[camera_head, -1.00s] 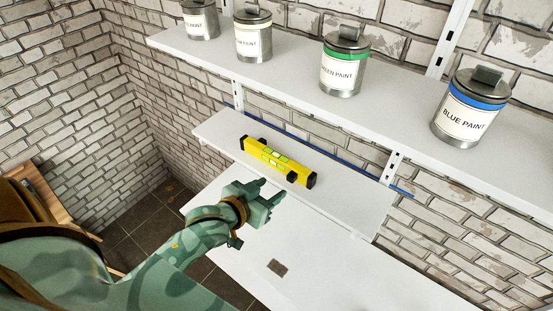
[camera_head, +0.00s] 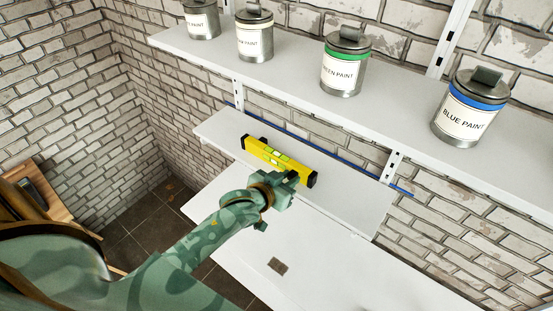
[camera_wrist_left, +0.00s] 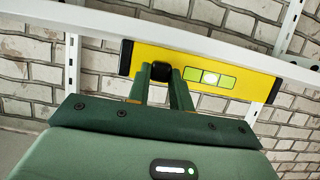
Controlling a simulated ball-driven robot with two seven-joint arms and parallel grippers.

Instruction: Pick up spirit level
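The yellow spirit level (camera_head: 268,153) has black ends and pale green vials. My left gripper (camera_head: 291,180) is at this right part of the level. In the left wrist view, its two fingers (camera_wrist_left: 161,80) are close together on either side of the black knob and appear to touch it. The level (camera_wrist_left: 222,76) spans the picture behind them. My right gripper is not in view.
The narrow shelf (camera_head: 345,197) is bare around the level. Paint cans, including a green-labelled one (camera_head: 345,66) and a blue-labelled one (camera_head: 468,112), stand on the upper shelf (camera_head: 290,78). A brick wall is close behind. A lower white surface (camera_head: 330,262) lies nearer.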

